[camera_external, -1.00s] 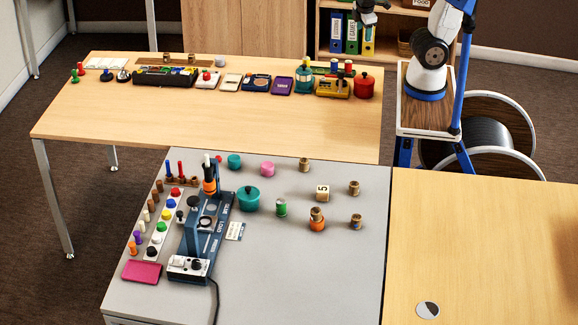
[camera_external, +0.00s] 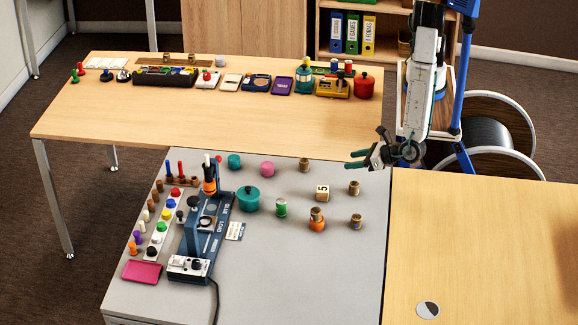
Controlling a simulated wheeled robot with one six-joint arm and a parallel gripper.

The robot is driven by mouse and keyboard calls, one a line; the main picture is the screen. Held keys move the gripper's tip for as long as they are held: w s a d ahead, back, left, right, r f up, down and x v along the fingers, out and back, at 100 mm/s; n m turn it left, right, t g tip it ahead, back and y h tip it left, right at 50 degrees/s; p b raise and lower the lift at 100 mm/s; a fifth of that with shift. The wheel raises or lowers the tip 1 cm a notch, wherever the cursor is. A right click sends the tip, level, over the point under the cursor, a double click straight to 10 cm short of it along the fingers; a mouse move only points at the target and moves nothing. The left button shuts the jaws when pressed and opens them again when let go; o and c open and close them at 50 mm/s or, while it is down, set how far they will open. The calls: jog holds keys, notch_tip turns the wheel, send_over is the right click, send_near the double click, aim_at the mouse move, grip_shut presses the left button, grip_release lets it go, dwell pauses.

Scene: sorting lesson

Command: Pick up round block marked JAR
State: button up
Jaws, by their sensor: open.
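Several small round blocks stand on the grey table (camera_external: 290,280), but no JAR marking is readable at this size. My gripper (camera_external: 362,150) is open and empty, above the far right corner of the grey table, apart from the blocks.
A blue press-like device (camera_external: 207,235) with a cable stands left of the blocks. The wooden table (camera_external: 480,250) at right is mostly clear. A crowded table (camera_external: 200,115) stands behind.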

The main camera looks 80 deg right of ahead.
aim_at(354, 187)
jog(key=s+a+f+n+y, duration=0.1)
jog(key=s, duration=0.1)
jog(key=s+a+f+n+y, duration=0.1)
jog(key=s+a, duration=0.1)
jog(key=s+a+f+n+y, duration=0.1)
jog(key=s+a, duration=0.1)
jog(key=s, duration=0.1)
jog(key=shift+a+f+n+t, duration=0.1)
jog(key=shift+f+n+t, duration=0.2)
jog(key=x, duration=0.2)
jog(key=shift+w+f, duration=0.15)
jog(key=shift+w, duration=0.1)
jog(key=x, duration=0.5)
jog(key=shift+f, duration=0.25)
jog(key=c, duration=1.1)
